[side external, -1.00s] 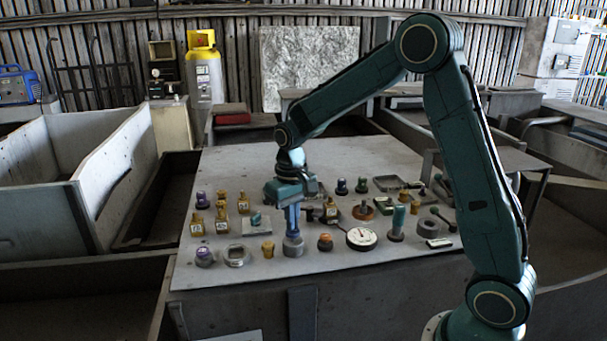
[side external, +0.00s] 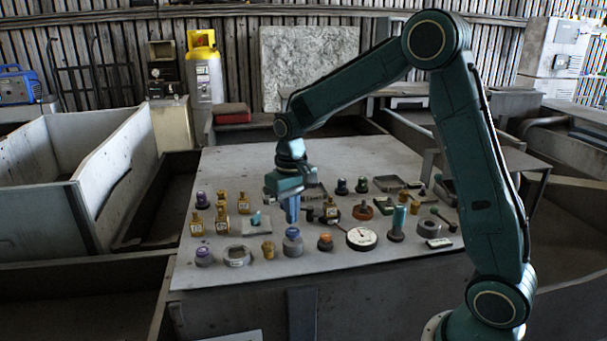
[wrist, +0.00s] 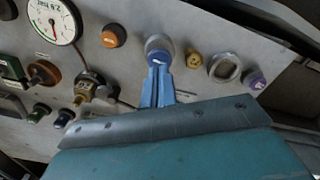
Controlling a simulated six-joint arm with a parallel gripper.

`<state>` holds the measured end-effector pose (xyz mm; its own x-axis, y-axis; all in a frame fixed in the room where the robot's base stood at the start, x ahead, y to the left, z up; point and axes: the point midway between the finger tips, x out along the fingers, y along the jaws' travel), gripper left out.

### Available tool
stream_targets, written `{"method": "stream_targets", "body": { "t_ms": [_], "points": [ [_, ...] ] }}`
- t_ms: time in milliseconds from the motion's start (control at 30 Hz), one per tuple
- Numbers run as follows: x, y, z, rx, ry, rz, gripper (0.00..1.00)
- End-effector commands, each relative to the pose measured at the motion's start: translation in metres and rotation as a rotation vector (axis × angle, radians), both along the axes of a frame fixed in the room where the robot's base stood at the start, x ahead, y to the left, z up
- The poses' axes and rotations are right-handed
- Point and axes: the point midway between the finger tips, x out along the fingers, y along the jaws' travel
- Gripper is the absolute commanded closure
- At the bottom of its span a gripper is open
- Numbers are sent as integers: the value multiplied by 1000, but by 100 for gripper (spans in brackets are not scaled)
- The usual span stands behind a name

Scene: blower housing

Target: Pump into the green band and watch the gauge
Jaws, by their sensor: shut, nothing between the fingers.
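The pump (side external: 293,246) is a squat grey cylinder with a blue-violet top, near the panel's front edge; its blue top (wrist: 158,56) also shows in the wrist view. My gripper (side external: 292,220) has blue fingers, shut and empty, pointing down just above the pump top. In the wrist view the fingertips (wrist: 158,66) overlap the pump top, so contact is hard to tell. The round white gauge (side external: 361,238) sits right of the pump.
An orange knob (side external: 325,242) stands between pump and gauge. A small yellow knob (side external: 268,250) and a grey ring (side external: 237,256) are left of the pump. Several bottles and fittings crowd the panel (side external: 225,165), whose back left is bare.

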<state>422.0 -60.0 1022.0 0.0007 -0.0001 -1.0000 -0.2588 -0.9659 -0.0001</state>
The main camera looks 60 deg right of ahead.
Motion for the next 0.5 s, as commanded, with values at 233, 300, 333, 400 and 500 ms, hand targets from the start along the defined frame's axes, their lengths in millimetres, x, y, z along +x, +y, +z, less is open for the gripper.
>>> {"method": "stream_targets", "body": {
  "t_ms": [233, 300, 333, 400, 500],
  "points": [
    [0, 0, 18, 0, -1, 0, 100],
    [0, 0, 23, -1, -2, 0, 100],
    [0, 0, 25, 0, -1, 0, 100],
    [0, 0, 30, 0, -1, 0, 100],
    [0, 0, 36, 0, -1, 0, 100]
  ]
}}
